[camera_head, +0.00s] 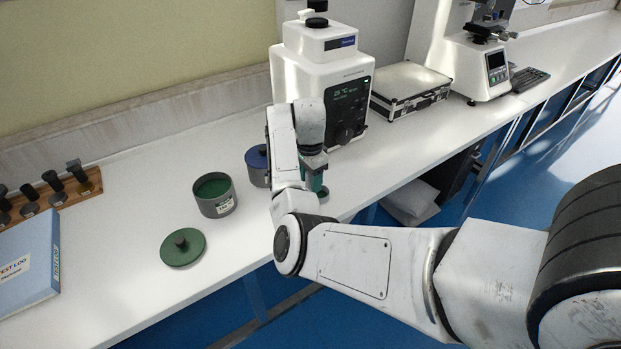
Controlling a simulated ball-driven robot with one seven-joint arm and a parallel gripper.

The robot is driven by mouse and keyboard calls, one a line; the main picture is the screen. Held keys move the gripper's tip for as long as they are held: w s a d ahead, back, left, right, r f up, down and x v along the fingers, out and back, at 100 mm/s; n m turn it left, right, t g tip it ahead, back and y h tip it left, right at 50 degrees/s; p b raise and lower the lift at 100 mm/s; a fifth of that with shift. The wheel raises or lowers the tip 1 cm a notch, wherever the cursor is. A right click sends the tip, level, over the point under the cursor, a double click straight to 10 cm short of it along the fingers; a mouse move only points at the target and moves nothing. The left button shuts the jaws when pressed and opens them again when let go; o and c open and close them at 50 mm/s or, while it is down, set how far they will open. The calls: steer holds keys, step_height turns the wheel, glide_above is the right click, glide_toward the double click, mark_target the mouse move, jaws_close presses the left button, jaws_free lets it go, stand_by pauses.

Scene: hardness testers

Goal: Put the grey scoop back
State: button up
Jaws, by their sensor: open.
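I cannot make out a grey scoop for certain. A grey pot (216,201) with green contents and a white label stands open on the white bench. Its green lid (183,247) with a dark knob lies in front of it, to the left. A second pot with a blue lid (257,157) stands behind, partly hidden by my arm. My gripper (316,186) points down over the bench's front part, right of the pots. Its fingers are small and partly hidden; it is open, and I see no scoop in it.
A wooden rack (88,187) with several dark-handled tools and a blue test log binder (28,262) are at the left. A white tester with a display (322,77) stands behind my gripper. A silver case (410,92) and another tester (470,65) are farther right.

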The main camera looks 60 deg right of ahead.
step_height(320, 180, up, 12)
steer(key=shift+r, duration=0.15)
steer(key=s+a+f+n+h, duration=0.2)
steer(key=s+a+f+n, duration=0.2)
steer(key=a+f+n, duration=0.25)
steer(key=s+a+f+n+h, duration=0.1)
steer(key=s+a+f+n, duration=0.2)
steer(key=a+f+n, duration=0.4)
steer(key=s+a+f+n+y, duration=0.1)
steer(key=s+a+n, duration=0.4)
steer(key=a, duration=0.5)
steer(key=s+a+f+n+t+y, duration=0.1)
steer(key=s+a+f+n, duration=0.3)
steer(key=a, duration=0.5)
steer(key=s+n+y, duration=0.1)
steer(key=s, duration=0.1)
steer(key=shift+s+a+f, duration=0.2)
steer(key=shift+s+a, duration=0.2)
